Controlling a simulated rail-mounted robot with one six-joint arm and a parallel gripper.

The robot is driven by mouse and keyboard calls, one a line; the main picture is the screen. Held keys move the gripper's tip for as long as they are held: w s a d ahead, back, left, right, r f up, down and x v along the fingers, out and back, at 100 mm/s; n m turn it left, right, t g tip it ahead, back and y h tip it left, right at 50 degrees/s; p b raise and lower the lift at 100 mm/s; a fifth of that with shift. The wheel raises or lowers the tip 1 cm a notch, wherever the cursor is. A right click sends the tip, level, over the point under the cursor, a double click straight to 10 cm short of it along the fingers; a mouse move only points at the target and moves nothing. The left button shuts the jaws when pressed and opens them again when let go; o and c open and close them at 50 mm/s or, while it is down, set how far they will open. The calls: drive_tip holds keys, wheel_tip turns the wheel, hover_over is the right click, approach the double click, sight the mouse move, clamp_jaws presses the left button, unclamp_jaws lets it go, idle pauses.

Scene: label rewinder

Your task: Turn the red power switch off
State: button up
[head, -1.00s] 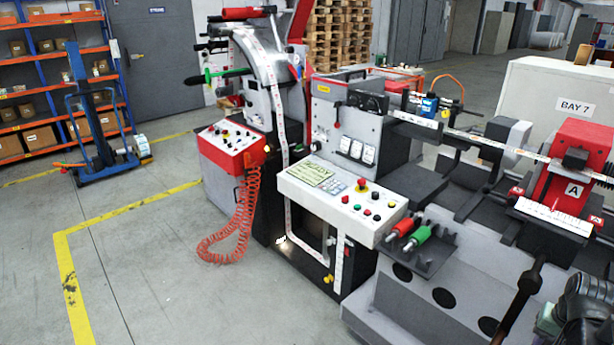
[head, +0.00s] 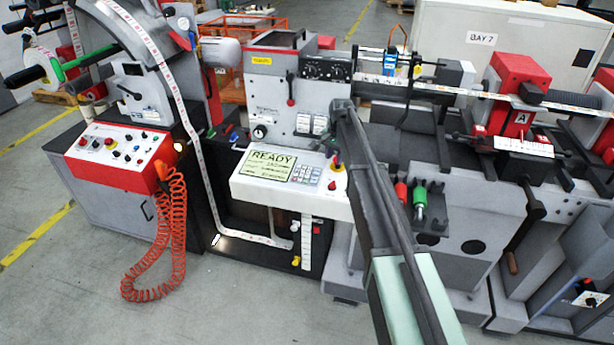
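I cannot make out for certain which control is the red power switch. The white console (head: 290,185) of the machine has a READY display, a keypad, a red-and-yellow button (head: 338,168) and a smaller red button (head: 332,186). A red-knobbed lever (head: 290,88) is on the grey housing above it. A red control box (head: 118,160) with several knobs and buttons is at left. A small panel with a black knob (head: 588,299) is low at right.
A red coiled cable (head: 165,235) hangs from the red box to the floor. Red and green handles (head: 419,196) stand on a dark rack right of my arm. Rollers and a label web run across the right. Open floor (head: 80,295) lies in front at left.

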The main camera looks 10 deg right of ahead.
sight(332, 185)
drive_tip(key=f+b, duration=1.1)
drive_tip(key=shift+d, duration=0.25)
drive_tip(key=shift+r, duration=0.15)
clamp_jaws()
